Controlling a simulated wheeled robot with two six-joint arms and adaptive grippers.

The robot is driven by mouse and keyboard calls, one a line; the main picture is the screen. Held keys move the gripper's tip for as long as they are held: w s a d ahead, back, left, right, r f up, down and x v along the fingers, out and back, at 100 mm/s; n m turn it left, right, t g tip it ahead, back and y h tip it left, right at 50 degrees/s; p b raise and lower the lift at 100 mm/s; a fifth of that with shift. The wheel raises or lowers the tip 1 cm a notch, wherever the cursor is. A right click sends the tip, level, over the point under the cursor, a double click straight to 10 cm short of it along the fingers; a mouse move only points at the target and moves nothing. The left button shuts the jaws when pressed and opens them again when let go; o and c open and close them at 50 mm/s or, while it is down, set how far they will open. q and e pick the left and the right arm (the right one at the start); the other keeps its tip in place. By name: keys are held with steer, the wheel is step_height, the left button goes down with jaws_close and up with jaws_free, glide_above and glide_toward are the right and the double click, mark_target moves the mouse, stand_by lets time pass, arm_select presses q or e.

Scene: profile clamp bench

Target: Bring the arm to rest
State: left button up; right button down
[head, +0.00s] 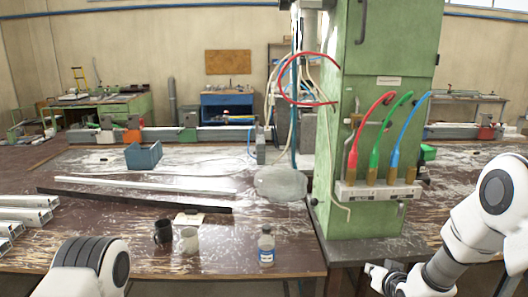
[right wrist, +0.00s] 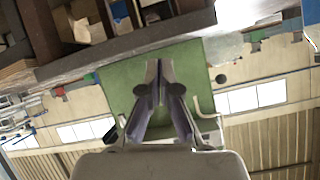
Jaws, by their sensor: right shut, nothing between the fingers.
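My right arm (head: 480,225) comes in from the right edge of the head view, bent down beside the bench. My right gripper (head: 374,276) is low in front of the bench, below the green machine column. In the right wrist view the two fingers of the right gripper (right wrist: 159,68) lie together with nothing between them. They point toward a green surface, and the view is tilted upside down. My left arm (head: 92,265) shows only as a rounded link at the lower left. The left gripper is out of the picture.
A green column (head: 375,120) with red, green and blue hoses stands on the bench (head: 120,235). A dark mug (head: 163,231), a pale mug (head: 190,240) and a bottle (head: 266,246) stand near the front edge. Metal profiles (head: 25,215) lie at left. A blue box (head: 143,156) sits farther back.

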steer(key=s+a+f+n+g, duration=0.15)
steer(key=s+f+g, duration=0.25)
steer(key=s+f, duration=0.75)
steer(key=s+a+f+m+g, duration=0.1)
steer(key=s+a+f+g, duration=0.15)
steer(key=s+f, duration=0.85)
steer(key=s+n+g, duration=0.1)
steer(key=s+g, duration=0.4)
steer(key=s, duration=1.3)
steer(key=shift+s+f+n+g+h, duration=0.15)
steer(key=shift+s+n+g+h, duration=0.15)
steer(key=shift+s+n+g, duration=0.1)
